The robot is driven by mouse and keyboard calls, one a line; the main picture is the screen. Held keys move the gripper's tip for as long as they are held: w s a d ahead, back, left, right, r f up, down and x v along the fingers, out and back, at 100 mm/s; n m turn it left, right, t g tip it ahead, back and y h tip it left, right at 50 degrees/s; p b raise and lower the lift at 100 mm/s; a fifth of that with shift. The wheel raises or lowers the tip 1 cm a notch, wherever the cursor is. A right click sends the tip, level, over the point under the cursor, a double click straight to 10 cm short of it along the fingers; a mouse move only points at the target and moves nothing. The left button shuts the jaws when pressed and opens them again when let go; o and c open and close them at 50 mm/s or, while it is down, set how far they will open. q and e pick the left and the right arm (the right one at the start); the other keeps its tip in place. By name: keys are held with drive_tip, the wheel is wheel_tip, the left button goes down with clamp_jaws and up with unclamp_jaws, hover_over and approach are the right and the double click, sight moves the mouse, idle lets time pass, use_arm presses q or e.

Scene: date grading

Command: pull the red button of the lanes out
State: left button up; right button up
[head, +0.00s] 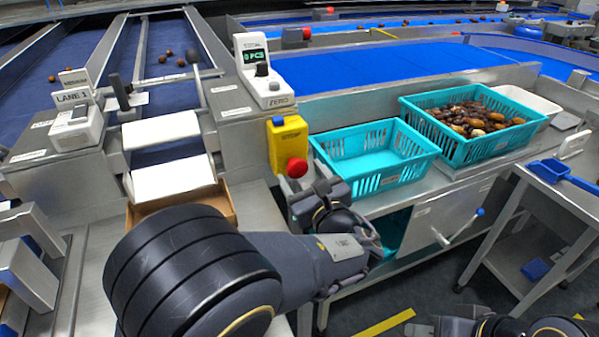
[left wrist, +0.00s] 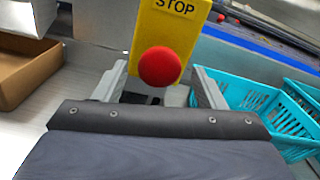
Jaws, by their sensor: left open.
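The red button (head: 297,167) sits on the lower front of a yellow stop box (head: 288,138), beside the lanes. In the left wrist view the red button (left wrist: 160,66) hangs below the word STOP on the yellow box (left wrist: 172,28). My left gripper (left wrist: 158,88) is open, with one finger on each side of the button and a gap to both; I cannot tell whether the fingertips reach its depth. In the head view my left gripper (head: 306,188) is just below the button. My right arm shows only at the bottom right edge; its gripper fingers cannot be made out.
An empty teal crate (head: 390,181) stands right of the stop box, close to my left gripper. A teal crate full of dates (head: 510,144) is further right. A cardboard box (head: 222,199) lies left below a white chute. A scale display (head: 262,72) stands behind.

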use_arm(q)
drive_tip(key=shift+x, duration=0.95)
drive_tip(key=shift+s, duration=0.1)
drive_tip(key=c, duration=1.4)
drive_tip(key=shift+s+d, duration=0.2)
drive_tip(key=shift+s, duration=0.3)
drive_tip(key=shift+f, duration=0.1)
drive_tip(key=o, duration=1.4)
drive_tip(key=shift+s, duration=0.15)
